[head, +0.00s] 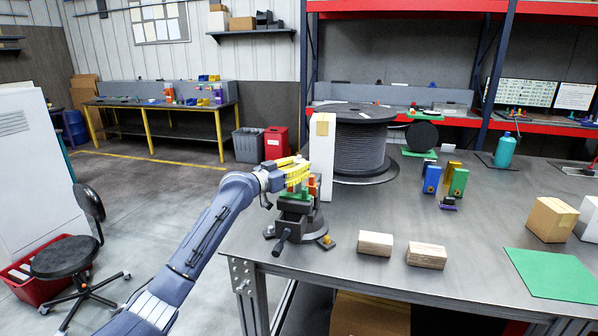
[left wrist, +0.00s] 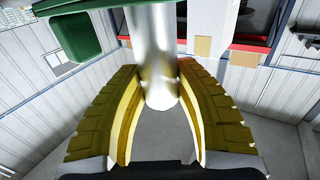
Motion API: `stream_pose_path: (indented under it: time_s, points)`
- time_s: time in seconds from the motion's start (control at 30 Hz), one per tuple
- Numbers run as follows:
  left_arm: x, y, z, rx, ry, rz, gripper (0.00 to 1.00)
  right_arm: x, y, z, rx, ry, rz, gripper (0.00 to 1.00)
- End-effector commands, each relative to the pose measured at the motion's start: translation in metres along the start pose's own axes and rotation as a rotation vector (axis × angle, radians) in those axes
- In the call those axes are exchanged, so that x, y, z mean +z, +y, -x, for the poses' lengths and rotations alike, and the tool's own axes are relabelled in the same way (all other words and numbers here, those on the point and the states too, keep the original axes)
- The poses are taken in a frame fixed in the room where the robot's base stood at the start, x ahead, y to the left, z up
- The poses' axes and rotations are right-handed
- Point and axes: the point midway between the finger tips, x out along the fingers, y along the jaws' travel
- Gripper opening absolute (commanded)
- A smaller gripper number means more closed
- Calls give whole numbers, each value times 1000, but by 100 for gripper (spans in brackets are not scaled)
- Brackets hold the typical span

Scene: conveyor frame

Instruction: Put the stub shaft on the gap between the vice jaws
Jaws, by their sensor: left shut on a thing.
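My left gripper (head: 290,172) has yellow fingers and is at the vice (head: 296,216) on the table's near left corner, just above its jaws. In the left wrist view the ribbed yellow fingers (left wrist: 158,80) are shut on a shiny metal cylinder, the stub shaft (left wrist: 153,40), which stands between them. A green part (left wrist: 82,30) is beside the shaft at the upper left of that view. In the head view the fingers hide the shaft, and I cannot tell whether it touches the jaws. My right gripper is not in view.
A tall white box (head: 322,150) and a large cable spool (head: 358,145) stand close behind the vice. Two wooden blocks (head: 375,243) (head: 426,255) lie to its right. Farther right are a green mat (head: 555,273) and a cardboard box (head: 551,219).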

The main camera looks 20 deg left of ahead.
Motion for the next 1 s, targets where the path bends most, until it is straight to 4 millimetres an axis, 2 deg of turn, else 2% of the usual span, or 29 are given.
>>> stream_pose_path:
  time_s: [0.13,0.6,0.63,0.8,1.0]
  points:
    - [8,0,0,0,4,1,0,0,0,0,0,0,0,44]
    - [13,0,0,0,3,1,0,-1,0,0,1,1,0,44]
    - [15,0,0,0,0,1,34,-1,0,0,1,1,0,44]
    - [15,0,0,0,0,1,53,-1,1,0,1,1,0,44]
    - [15,0,0,0,0,1,53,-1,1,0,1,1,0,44]
